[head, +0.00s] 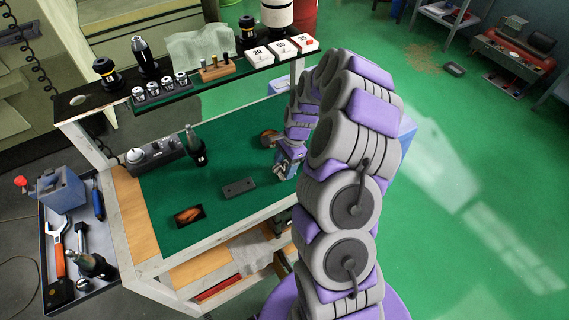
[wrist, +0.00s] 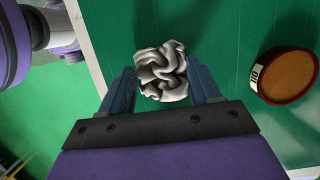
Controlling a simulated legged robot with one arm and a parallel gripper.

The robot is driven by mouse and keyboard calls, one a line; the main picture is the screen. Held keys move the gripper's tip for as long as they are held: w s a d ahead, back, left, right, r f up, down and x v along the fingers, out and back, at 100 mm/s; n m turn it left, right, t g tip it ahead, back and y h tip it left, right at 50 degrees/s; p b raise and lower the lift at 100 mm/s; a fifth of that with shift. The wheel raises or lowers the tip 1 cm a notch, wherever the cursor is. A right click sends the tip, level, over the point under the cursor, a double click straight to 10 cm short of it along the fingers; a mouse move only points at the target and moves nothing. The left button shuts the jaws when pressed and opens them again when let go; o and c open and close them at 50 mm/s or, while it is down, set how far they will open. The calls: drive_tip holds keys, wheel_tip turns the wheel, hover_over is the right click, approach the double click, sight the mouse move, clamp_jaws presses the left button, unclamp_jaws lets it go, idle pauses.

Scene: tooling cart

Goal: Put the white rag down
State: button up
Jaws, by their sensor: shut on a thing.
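The white rag (wrist: 162,70) is a crumpled pale bundle between the fingertips of my gripper (wrist: 164,88) in the wrist view. My gripper is shut on it, one dark finger on each side. Behind the rag is the green top of the cart (wrist: 215,30); I cannot tell whether the rag touches it. In the head view my gripper (head: 282,174) is low over the right part of the green cart top (head: 225,150), near its right edge. The rag is mostly hidden there or too small to make out.
A round brown tin (wrist: 288,78) stands right of the rag in the wrist view. A dark flat block (head: 239,187) lies left of my gripper in the head view, with bare green surface around it. An upper shelf (head: 180,92) carries tool holders and numbered boxes.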

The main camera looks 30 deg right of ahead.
drive_tip(key=shift+f, duration=0.35)
idle(0.3)
drive_tip(key=o, duration=1.1)
drive_tip(key=p+v, duration=0.2)
drive_tip(key=v, duration=1.5)
drive_tip(key=shift+w+d+r+p, duration=0.1)
drive_tip(key=shift+d+r+p, duration=0.1)
drive_tip(key=shift+p, duration=0.15)
drive_tip(key=shift+a, duration=0.1)
